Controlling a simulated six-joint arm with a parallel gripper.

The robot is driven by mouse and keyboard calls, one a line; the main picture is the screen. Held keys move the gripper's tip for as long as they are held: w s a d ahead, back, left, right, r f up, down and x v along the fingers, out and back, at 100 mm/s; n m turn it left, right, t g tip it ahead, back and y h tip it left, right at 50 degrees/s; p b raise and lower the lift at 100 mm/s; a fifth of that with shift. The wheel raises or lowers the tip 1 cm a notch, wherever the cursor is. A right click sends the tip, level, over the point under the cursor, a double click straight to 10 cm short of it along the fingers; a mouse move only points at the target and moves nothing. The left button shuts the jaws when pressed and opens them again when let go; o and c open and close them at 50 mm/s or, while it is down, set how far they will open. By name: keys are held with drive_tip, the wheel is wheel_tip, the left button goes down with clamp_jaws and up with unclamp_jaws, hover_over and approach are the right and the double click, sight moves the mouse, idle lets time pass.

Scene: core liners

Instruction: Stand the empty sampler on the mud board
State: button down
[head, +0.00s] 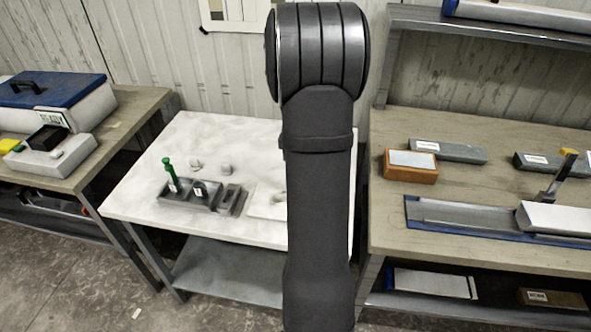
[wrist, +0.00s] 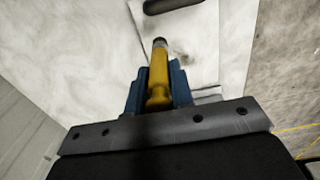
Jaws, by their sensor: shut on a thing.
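My gripper (wrist: 158,88) is shut on a yellow sampler (wrist: 158,75), a slim tube with a dark tip, held between its blue fingers. The tip points away from the wrist, over a pale board (wrist: 198,45) that looks like the mud board. I cannot tell whether the sampler touches it. In the head view, part of this pale board (head: 262,208) shows on the white table, and my arm hides the rest. My gripper and the yellow sampler are hidden behind my arm there. A green sampler (head: 170,176) stands in a dark grey rack (head: 203,201).
A dark rounded piece (wrist: 172,5) is beyond the sampler's tip. Two small pale lumps (head: 225,168) lie behind the rack on the white table (head: 140,205). The right bench (head: 470,240) holds blocks and a long tray; the left bench holds a blue-lidded box (head: 55,95).

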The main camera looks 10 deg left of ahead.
drive_tip(key=shift+f, duration=1.15)
drive_tip(key=shift+f, duration=0.15)
drive_tip(key=c, duration=1.3)
unclamp_jaws()
drive_tip(key=shift+o, duration=0.2)
wheel_tip(320, 180, up, 12)
drive_tip(key=shift+r, duration=0.2)
